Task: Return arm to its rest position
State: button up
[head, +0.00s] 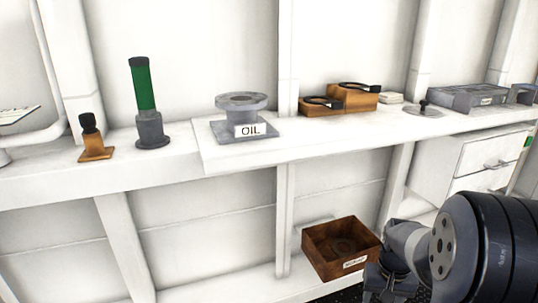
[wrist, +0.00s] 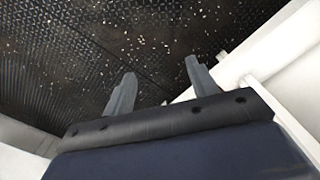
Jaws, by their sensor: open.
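My arm (head: 470,245) is folded low at the lower right of the head view, in front of the bench. My gripper (wrist: 160,85) shows in the wrist view with its two grey fingers spread apart and nothing between them. It points toward the dark, speckled floor (wrist: 110,45). In the head view only part of the gripper end shows, low beside the brown box, and its fingertips are hard to make out there.
A brown open box (head: 320,255) sits below. White drawers (head: 490,155) stand at right.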

notch_tip(320, 180, up, 7)
jog(key=w+a+p, duration=0.2)
jog(key=p, duration=0.4)
jog(key=shift+a+r+n+p, duration=0.15)
jog(key=shift+n+p, duration=0.15)
jog(key=shift+p, duration=0.1)
jog(key=shift+s, duration=0.1)
